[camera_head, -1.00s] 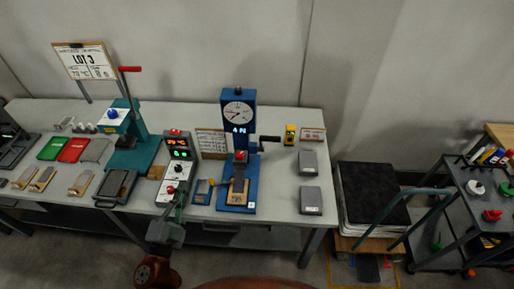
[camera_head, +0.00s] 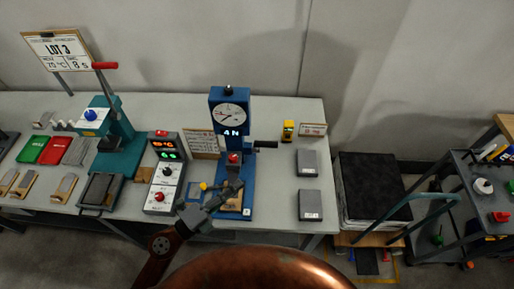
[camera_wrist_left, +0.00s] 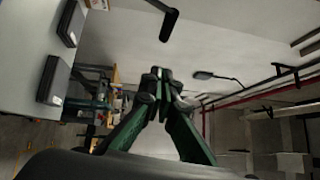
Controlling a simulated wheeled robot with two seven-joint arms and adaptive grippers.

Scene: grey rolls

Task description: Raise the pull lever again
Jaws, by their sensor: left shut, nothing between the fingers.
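The pull lever appears to be the black-handled arm (camera_head: 266,144) on the right side of the blue tester (camera_head: 229,115), sticking out level to the right. The tester has a round dial and a small lit readout. My left gripper (camera_head: 237,187) is shut and empty, in front of the tester's lower part, below and left of the black handle; it overlaps the wooden block there, and I cannot tell if they touch. In the left wrist view the closed fingertips (camera_wrist_left: 158,76) stand apart from a black handle (camera_wrist_left: 169,25) at the top. My right gripper is not in view.
A control box (camera_head: 164,173) with lit displays stands left of the tester. A teal press (camera_head: 121,140) with a red-handled lever is further left. Two grey boxes (camera_head: 307,163) and a yellow device (camera_head: 289,131) are to the right. Bare table lies between the tester and the boxes.

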